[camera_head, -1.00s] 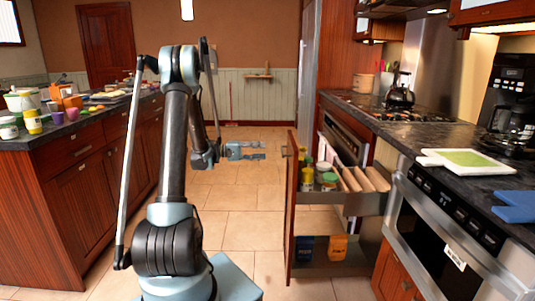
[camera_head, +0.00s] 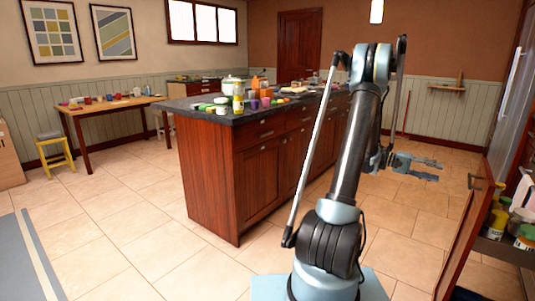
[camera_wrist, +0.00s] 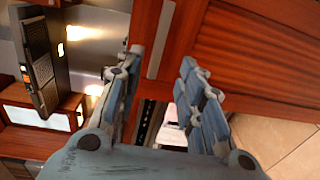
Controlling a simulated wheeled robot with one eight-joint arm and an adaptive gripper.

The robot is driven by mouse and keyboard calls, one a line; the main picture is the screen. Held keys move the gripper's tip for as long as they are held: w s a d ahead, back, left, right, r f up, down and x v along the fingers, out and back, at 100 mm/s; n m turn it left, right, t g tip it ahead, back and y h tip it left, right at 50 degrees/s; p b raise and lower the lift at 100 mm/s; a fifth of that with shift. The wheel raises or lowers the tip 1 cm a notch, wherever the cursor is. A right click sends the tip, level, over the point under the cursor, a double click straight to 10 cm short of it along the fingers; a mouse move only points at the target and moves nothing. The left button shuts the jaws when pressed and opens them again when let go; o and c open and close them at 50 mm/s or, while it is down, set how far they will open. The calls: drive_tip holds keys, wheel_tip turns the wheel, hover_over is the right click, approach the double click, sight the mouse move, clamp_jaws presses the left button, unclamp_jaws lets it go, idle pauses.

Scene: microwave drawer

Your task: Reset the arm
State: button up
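My gripper (camera_head: 440,170) is held out to the right of my arm, above the tiled floor in the head view. In the wrist view my gripper (camera_wrist: 158,75) has its two fingers apart, with nothing between them. It touches nothing that I can see. My arm stands raised and bent in front of the kitchen island.
The kitchen island (camera_head: 212,170) with several items on top stands left of my arm. A wooden table (camera_head: 118,104) and a yellow stool (camera_head: 55,150) are at the far left. Tiled floor (camera_head: 120,215) is clear between.

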drive_tip(key=s+a+r+n+t+y, duration=0.15)
drive_tip(key=a+t, duration=0.25)
drive_tip(key=a, duration=0.8)
drive_tip(key=a+r+n+t+y, duration=0.25)
drive_tip(key=a+t, duration=0.25)
drive_tip(key=a, duration=0.7)
drive_tip(key=s+a+f+n+t+y, duration=0.1)
drive_tip(key=s+a+f+y, duration=0.2)
drive_tip(key=a, duration=0.7)
drive_tip(key=s+a+f+n+t+y, duration=0.1)
drive_tip(key=s+a+f+t+y, duration=0.1)
drive_tip(key=s+a, duration=0.5)
drive_tip(key=s+a+f+n+t+y, duration=0.1)
drive_tip(key=s+a+f+y, duration=0.3)
drive_tip(key=a, duration=0.8)
drive_tip(key=shift+s+a+f+n, duration=0.35)
drive_tip(key=shift+s+f+n, duration=0.15)
drive_tip(key=shift+f, duration=0.1)
drive_tip(key=shift+d, duration=0.1)
